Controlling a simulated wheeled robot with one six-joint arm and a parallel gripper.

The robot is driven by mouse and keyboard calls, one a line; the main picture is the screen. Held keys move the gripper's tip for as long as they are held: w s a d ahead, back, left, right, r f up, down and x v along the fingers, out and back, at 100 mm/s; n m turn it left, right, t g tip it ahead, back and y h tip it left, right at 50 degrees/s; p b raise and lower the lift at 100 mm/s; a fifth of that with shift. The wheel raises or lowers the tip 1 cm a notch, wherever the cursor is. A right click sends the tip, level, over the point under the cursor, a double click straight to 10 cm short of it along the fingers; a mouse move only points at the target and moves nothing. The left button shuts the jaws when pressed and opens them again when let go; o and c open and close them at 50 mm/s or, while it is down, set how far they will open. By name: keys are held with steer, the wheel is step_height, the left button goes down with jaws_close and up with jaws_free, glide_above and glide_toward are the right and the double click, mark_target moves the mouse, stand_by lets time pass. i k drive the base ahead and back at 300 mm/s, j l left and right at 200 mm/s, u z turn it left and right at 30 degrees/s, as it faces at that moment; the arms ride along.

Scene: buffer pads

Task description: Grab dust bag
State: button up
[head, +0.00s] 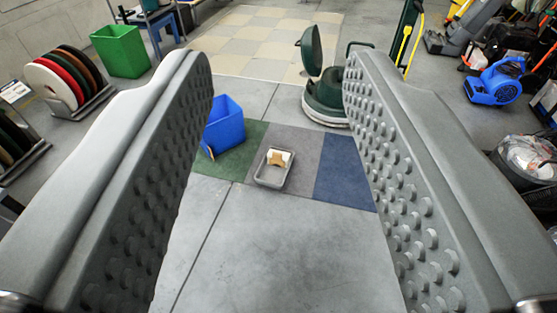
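My gripper (279,68) is open and empty, its two grey studded fingers wide apart on the left and right of the view. A small tan and white item (276,159) lies in a shallow grey tray (270,184) on the floor, seen between the fingers and well beyond them. It may be the dust bag, but it is too small to tell for sure. The tray stands on the grey middle mat (290,139).
A blue bin (226,126) stands on a green mat (237,160), partly behind the left finger. A blue mat (345,178) lies right of the tray. A green floor machine (325,95) stands behind. The near concrete floor (285,245) is clear.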

mark_target(277, 158)
steer(key=i, duration=0.7)
steer(key=i+l, duration=0.15)
steer(key=i, duration=0.6)
steer(key=i+u, duration=0.1)
steer(key=i, duration=0.6)
